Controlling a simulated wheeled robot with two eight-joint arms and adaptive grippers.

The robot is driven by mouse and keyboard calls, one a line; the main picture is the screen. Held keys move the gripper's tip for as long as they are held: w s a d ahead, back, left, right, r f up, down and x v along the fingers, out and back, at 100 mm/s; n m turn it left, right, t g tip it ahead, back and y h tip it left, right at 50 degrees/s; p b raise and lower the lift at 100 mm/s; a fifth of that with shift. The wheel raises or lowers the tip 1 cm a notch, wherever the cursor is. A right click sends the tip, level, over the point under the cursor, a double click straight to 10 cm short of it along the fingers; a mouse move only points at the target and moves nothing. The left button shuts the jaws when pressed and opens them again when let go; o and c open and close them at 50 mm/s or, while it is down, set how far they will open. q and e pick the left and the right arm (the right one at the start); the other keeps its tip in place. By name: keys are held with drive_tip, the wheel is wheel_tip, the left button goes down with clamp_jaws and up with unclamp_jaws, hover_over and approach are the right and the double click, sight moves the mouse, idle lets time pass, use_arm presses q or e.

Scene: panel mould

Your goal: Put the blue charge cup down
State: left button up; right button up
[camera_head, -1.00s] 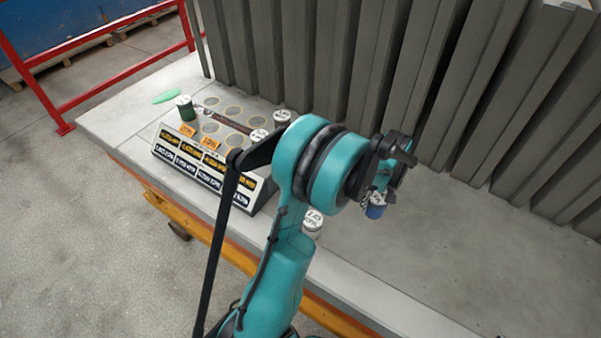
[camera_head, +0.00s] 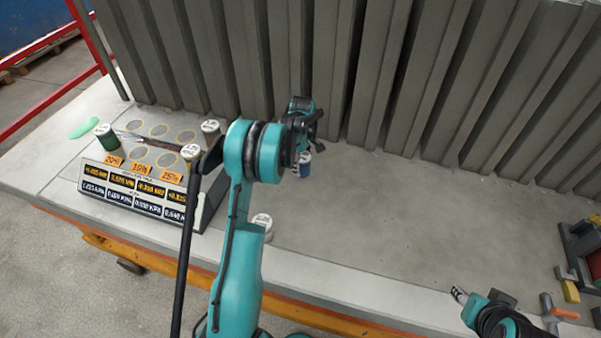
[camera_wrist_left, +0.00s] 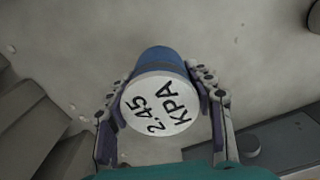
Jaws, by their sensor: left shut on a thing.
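The blue charge cup (camera_head: 304,170) hangs from my left gripper (camera_head: 302,158) over the bare grey bench, near the ribbed panel. In the left wrist view the cup (camera_wrist_left: 160,100) shows a white lid marked 2.45 KPA, with a blue side behind it. The two fingers of my left gripper (camera_wrist_left: 162,86) close on it from both sides. I cannot tell whether its base touches the bench. My right gripper (camera_head: 459,294) is at the lower right over the bench front, apart from the cup; its jaw opening is too small to judge.
A rack (camera_head: 150,180) with round spots, labels and several cups stands left of my left arm. A white-lidded cup (camera_head: 262,222) stands beside my left arm. The ribbed grey panel (camera_head: 330,70) walls the back. Tools and a clamp (camera_head: 580,250) lie far right. The middle bench is clear.

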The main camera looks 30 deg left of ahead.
sight(301, 171)
use_arm(q)
drive_tip(key=shift+w+a+f, duration=0.3)
drive_tip(key=shift+a+f, duration=0.05)
wheel_tip(301, 171, down, 3)
drive_tip(key=shift+f+b, duration=0.2)
drive_tip(key=shift+b, duration=0.35)
drive_tip(key=shift+f, duration=0.25)
drive_tip(key=shift+r, duration=0.1)
drive_tip(key=shift+f, duration=0.25)
drive_tip(key=o, duration=1.5)
drive_tip(key=shift+r, duration=0.1)
